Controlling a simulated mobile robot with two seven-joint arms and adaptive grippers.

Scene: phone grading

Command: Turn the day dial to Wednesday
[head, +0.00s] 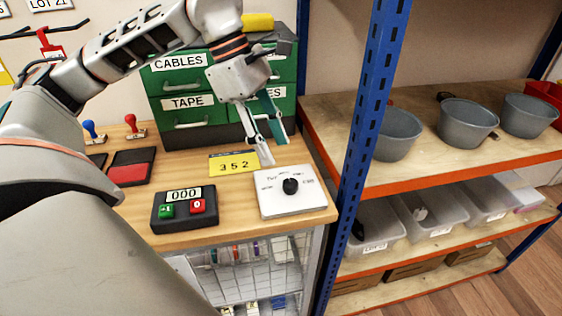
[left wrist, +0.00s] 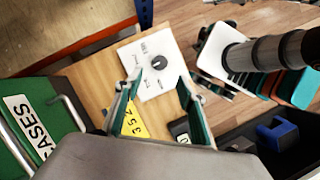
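The day dial is a black knob (head: 290,186) on a white square plate (head: 291,207) at the front right of the wooden bench. Small day labels arc around the knob. They are too small to read surely, and I cannot tell which one it points at. The knob (left wrist: 159,62) and plate also show in the left wrist view, beyond the fingertips. My left gripper (head: 274,150) is open and empty, above and behind the plate, apart from the knob. Its two fingers (left wrist: 160,84) are spread in the left wrist view. My right gripper is not in view.
A yellow 352 card (head: 234,164) lies behind the plate. A counter box (head: 184,209) with green and red buttons stands left of it. Green drawers (head: 180,80) are at the back. A blue shelf post (head: 361,130) rises close on the right.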

